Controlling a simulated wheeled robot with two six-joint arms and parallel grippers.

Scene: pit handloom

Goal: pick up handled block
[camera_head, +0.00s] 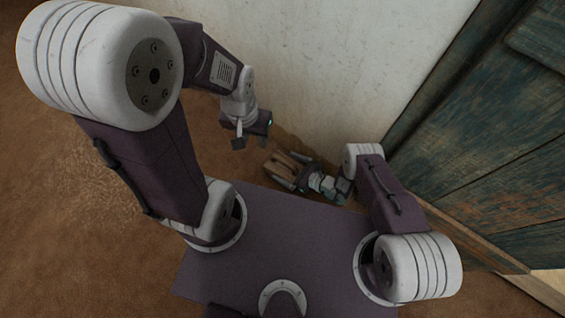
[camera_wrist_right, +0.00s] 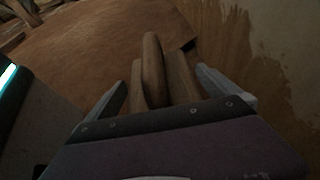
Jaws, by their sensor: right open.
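The handled block is brown wood with a raised, rounded bar along its top. In the head view the block (camera_head: 284,161) lies on the floor by the foot of the pale wall. In the right wrist view the block (camera_wrist_right: 152,68) stands between the fingers of my right gripper (camera_wrist_right: 165,88). That gripper is open, with a finger on each side and visible gaps to the wood. It also shows low over the block in the head view (camera_head: 287,170). My left gripper (camera_head: 251,142) hangs to the left of the block, open and empty.
A pale plastered wall (camera_head: 340,70) rises just behind the block. A weathered green wooden door (camera_head: 500,150) stands at the right, near my right arm. The brown earth floor (camera_head: 60,180) is clear at the left.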

